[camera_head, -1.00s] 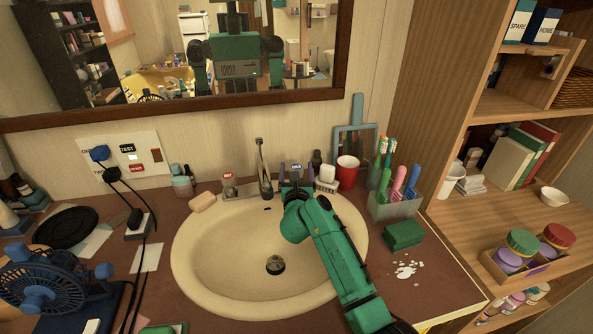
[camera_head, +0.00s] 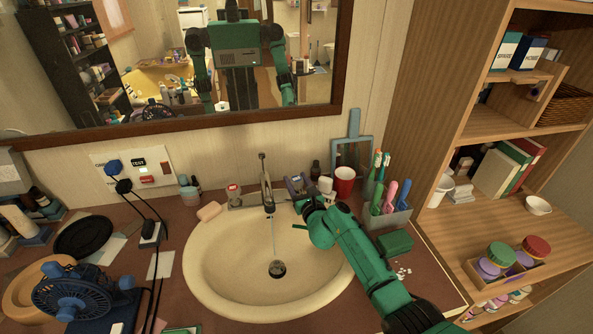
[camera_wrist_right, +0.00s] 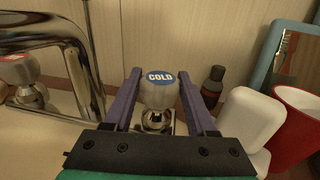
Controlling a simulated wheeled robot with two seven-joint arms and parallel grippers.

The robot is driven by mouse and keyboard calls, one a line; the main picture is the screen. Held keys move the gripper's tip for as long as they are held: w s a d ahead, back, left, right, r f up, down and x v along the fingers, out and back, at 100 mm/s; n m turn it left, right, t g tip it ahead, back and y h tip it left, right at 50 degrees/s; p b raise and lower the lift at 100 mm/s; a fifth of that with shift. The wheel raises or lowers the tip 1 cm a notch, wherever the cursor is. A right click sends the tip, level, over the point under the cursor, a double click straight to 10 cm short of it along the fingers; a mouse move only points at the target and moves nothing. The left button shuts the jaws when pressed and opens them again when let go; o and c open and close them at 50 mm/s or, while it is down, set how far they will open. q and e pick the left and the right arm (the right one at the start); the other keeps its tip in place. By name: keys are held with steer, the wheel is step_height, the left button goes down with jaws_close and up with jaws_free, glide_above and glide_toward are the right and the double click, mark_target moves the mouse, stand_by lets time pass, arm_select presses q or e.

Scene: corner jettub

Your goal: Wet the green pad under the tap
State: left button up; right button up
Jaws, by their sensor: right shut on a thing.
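The green pad (camera_head: 394,243) lies on the brown counter to the right of the basin (camera_head: 215,270). The tap (camera_head: 267,188) stands behind the basin, and a thin stream of water (camera_head: 274,238) falls from it to the drain (camera_head: 277,268). My right gripper (camera_head: 297,184) is at the tap's right-hand knob. In the right wrist view its purple fingers are on either side of the knob marked COLD (camera_wrist_right: 160,92), and it is shut on it. The hot knob (camera_head: 234,190), with a red label, stands left of the tap. My left gripper is not in view.
A red cup (camera_head: 344,182) and a toothbrush holder (camera_head: 385,217) stand right of my gripper. Soap (camera_head: 209,211) lies left of the tap. A blue fan (camera_head: 75,287) and cords crowd the left counter. White spots (camera_head: 403,271) lie by the pad.

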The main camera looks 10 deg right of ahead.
steer(key=shift+n+y+p, duration=0.3)
steer(key=shift+n+y, duration=0.3)
steer(key=shift+y, duration=0.3)
steer(key=shift+n+g+y, duration=0.4)
steer(key=shift+n+y, duration=0.1)
steer(key=shift+y, duration=0.5)
steer(key=o, duration=1.4)
